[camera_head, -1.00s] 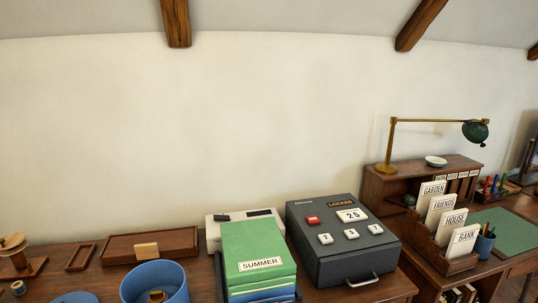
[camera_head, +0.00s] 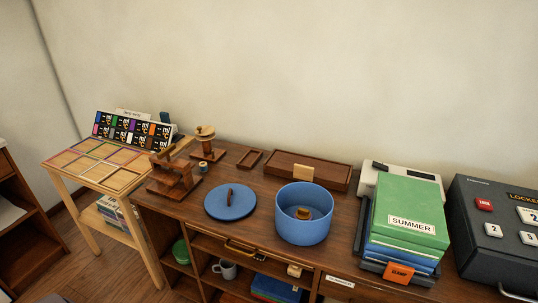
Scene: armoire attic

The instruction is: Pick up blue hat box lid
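The blue hat box lid (camera_head: 230,202) lies flat on the wooden desk top, with a dark upright handle across its middle. The open blue hat box (camera_head: 303,223) stands just to its right, apart from it, with a small brown and yellow thing inside. Neither of my grippers shows in the head view.
A wooden stand (camera_head: 172,176) is left of the lid, with a small blue spool (camera_head: 203,167) and a wooden spindle (camera_head: 205,140) behind. A long wooden box (camera_head: 308,170) lies behind the hat box. Stacked green and blue folders (camera_head: 409,213) and a dark locked case (camera_head: 495,228) are right.

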